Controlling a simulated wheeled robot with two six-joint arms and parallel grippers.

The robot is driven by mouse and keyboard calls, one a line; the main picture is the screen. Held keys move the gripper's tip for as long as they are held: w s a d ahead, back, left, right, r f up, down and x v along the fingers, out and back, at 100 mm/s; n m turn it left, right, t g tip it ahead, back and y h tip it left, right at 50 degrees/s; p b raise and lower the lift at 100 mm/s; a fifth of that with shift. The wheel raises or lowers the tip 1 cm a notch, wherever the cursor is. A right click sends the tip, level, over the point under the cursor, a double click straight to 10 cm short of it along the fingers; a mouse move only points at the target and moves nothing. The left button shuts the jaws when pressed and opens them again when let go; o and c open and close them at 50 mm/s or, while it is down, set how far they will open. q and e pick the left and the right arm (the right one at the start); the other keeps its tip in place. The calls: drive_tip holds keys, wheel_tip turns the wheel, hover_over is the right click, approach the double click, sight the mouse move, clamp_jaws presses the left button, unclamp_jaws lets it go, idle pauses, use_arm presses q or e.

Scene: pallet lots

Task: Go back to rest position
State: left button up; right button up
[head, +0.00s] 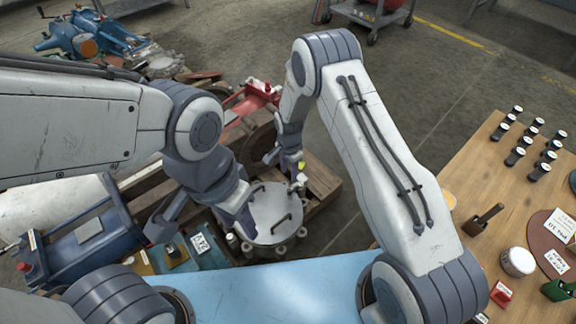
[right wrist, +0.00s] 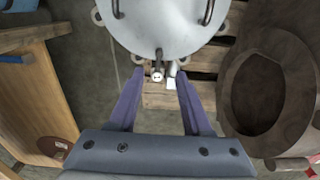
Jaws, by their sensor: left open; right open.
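My left gripper (head: 202,232) is open in the head view, its two fingers spread wide. One finger hangs over the left side of a round grey metal lid (head: 275,208); the other is further left, above the blue equipment. My right gripper (head: 286,172) is open beyond the far edge of the lid. In the right wrist view its two purple fingers (right wrist: 160,98) are apart with nothing held between them. The lid (right wrist: 163,28) with its dark handles lies past the fingertips. A small white part (right wrist: 171,83) shows between the fingers; I cannot tell whether anything touches.
A wooden pallet (head: 322,182) lies around the lid. A dark ring-shaped part (right wrist: 265,92) is close on the right in the wrist view. Grey floor is open behind.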

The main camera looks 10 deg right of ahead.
drive_tip(key=s+a+r+n, duration=0.3)
drive_tip(key=s+r+n, duration=0.15)
drive_tip(key=r, duration=0.55)
drive_tip(key=s+a+r+n, duration=0.35)
drive_tip(key=s+r, duration=0.25)
drive_tip(key=r, duration=0.5)
drive_tip(key=s+d+r+n, duration=0.1)
drive_tip(key=s+r+n, duration=0.25)
drive_tip(key=s, duration=0.35)
drive_tip(key=s+d+r+n+y, duration=0.1)
drive_tip(key=s+d+r+n, duration=0.2)
drive_tip(key=s, duration=0.4)
drive_tip(key=s+r+n, duration=0.4)
drive_tip(key=s, duration=0.3)
wheel_tip(320, 180, up, 31)
drive_tip(key=p, duration=3.1)
drive_tip(key=shift+w+p, duration=0.3)
drive_tip(key=shift+w, duration=0.05)
drive_tip(key=shift+a, duration=0.1)
